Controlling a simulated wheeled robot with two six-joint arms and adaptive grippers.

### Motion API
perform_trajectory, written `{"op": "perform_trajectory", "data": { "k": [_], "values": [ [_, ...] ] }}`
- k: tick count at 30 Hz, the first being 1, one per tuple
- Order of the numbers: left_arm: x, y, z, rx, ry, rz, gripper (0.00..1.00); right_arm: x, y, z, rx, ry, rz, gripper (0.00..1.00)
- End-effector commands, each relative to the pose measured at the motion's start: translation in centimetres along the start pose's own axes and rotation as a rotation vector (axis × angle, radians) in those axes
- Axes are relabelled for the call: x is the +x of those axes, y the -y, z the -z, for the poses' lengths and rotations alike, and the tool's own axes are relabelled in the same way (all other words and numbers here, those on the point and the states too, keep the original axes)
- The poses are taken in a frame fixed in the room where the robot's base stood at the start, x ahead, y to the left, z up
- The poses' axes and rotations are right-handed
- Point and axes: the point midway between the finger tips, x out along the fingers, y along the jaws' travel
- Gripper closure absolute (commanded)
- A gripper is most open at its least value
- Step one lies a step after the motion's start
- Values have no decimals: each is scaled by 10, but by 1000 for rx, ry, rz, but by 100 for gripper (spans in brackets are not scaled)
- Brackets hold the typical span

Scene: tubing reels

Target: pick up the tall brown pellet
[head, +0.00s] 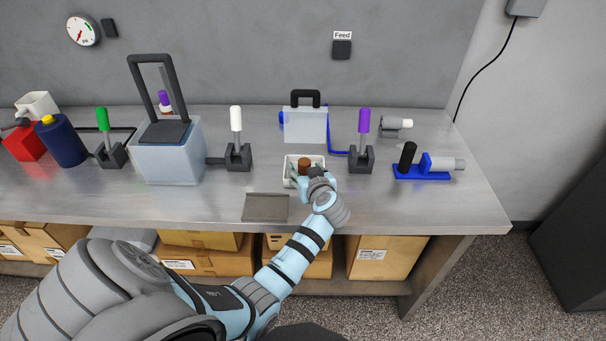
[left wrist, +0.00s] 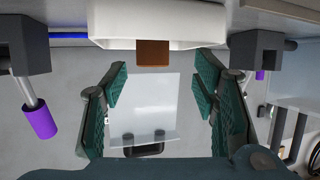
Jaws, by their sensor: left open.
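The brown pellet (head: 304,165) stands upright in a small white bin (head: 290,160) on the bench. In the left wrist view the pellet (left wrist: 153,53) shows at the top middle, with the rim of the white bin (left wrist: 165,30) above it. My left gripper (head: 306,176) is at the bin, close to the pellet, and partly covers the bin's front. In the left wrist view its two green-padded fingers (left wrist: 160,82) are spread apart, with the pellet lying in line with the gap. Nothing is held. The pellet's lower part is hidden.
A white-handled lever (head: 236,120) stands left of the bin and a purple-handled lever (head: 364,122) right of it. A grey case (head: 305,126) with a black handle stands behind. A flat grey plate (head: 265,207) lies at the bench's front edge.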

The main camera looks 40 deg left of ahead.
Motion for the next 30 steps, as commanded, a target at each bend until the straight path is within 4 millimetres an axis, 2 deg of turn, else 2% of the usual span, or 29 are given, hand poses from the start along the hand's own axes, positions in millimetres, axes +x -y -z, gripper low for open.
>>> {"op": "perform_trajectory", "data": {
  "k": [8, 15, 23, 30],
  "values": [
    [50, -4, 0, 1, -1, 0, 46, 35, 3, -1, 0, -4, 1, 60],
    [52, -4, 5, 1, 1, -2, 46, 32, 3, 2, 1, -10, 1, 60],
    [52, -4, 5, 1, 1, -2, 88, 32, 3, 2, 1, -9, 1, 60],
    [52, -4, 5, 1, 1, -2, 90, 32, 3, 2, 1, -9, 1, 60]
  ]
}}
